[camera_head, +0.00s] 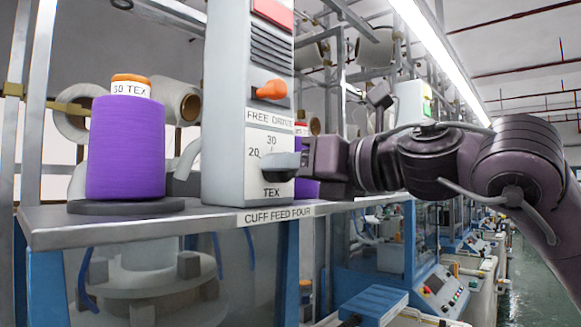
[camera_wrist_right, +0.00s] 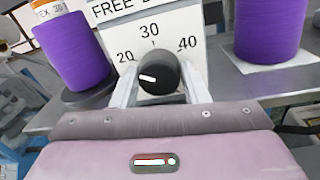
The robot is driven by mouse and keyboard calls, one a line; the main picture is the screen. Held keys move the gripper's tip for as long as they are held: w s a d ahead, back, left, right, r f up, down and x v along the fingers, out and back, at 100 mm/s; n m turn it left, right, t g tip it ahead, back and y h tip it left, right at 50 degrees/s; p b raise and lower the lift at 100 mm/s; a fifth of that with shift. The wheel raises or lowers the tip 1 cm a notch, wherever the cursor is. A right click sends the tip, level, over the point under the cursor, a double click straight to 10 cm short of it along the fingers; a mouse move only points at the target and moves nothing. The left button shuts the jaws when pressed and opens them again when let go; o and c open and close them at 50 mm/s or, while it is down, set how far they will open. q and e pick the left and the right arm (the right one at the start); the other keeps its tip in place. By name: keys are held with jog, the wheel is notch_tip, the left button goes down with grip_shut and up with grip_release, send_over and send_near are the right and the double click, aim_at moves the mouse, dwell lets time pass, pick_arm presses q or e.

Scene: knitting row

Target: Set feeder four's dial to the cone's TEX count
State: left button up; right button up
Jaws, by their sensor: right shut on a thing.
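A purple cone (camera_head: 126,148) with an orange top stands on a dark round base on the shelf. Its label reads 30 TEX in the head view. The cone also shows at the left of the right wrist view (camera_wrist_right: 74,52). Right of it is a grey feeder box (camera_head: 228,60) above the label CUFF FEED FOUR (camera_head: 275,215). The dial's white mark points left. My right gripper (camera_head: 300,160) is shut on the dial. My left gripper is out of view.
A second purple cone (camera_wrist_right: 270,28) stands right of the box on a pale square. The shelf (camera_head: 100,228) has a narrow front edge. Machines line the aisle at the right.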

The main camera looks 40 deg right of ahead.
jog(key=shift+m, duration=0.3)
jog(key=m+b, duration=0.1)
jog(key=m, duration=1)
jog(key=shift+t, duration=0.3)
jog(key=shift+m, duration=0.4)
jog(key=o, duration=1)
jog(key=shift+c, duration=0.2)
jog(key=shift+s+f, duration=0.1)
